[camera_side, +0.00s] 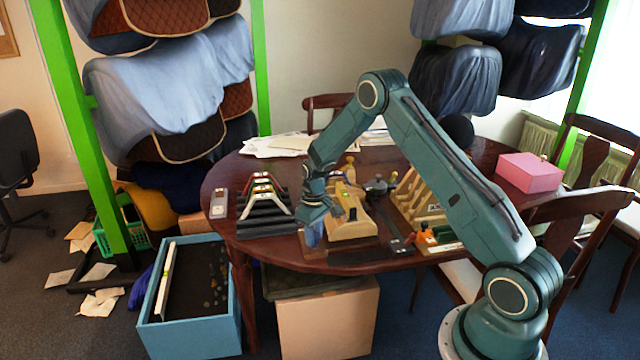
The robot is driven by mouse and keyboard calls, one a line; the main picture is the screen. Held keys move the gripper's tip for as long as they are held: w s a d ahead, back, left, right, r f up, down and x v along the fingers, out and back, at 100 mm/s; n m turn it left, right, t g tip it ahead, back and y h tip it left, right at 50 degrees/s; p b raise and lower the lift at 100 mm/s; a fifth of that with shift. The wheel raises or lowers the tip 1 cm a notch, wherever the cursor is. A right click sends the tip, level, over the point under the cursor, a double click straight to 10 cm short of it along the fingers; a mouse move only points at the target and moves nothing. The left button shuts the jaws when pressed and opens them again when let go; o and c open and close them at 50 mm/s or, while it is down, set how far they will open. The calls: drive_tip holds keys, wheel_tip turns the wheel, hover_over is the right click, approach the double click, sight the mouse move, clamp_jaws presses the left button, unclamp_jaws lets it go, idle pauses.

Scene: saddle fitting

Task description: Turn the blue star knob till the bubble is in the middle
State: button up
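My gripper (314,222) points down at the front of the table, at the left end of a pale wooden fixture (350,229). A small blue shape (313,239) shows right under it. It may be the blue star knob, but it is too small and too covered to be sure. The fingers are not clear enough to show whether they are open or shut on it. A small yellow-green spot (352,213) on the fixture may be the level vial. The bubble cannot be made out.
The table (285,252) also holds a black stepped rack (262,222) with several arched pieces, left of my gripper. A wooden slotted rack (412,197), a dark round-topped tool (377,187) and a pink box (529,172) stand to the right. Papers (285,145) lie at the back.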

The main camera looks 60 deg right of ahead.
drive_tip(key=shift+m, duration=0.7)
drive_tip(key=o, duration=1)
drive_tip(key=shift+c, duration=0.2)
drive_tip(key=shift+r, duration=0.15)
wheel_tip(320, 180, up, 14)
drive_tip(key=shift+f, duration=0.2)
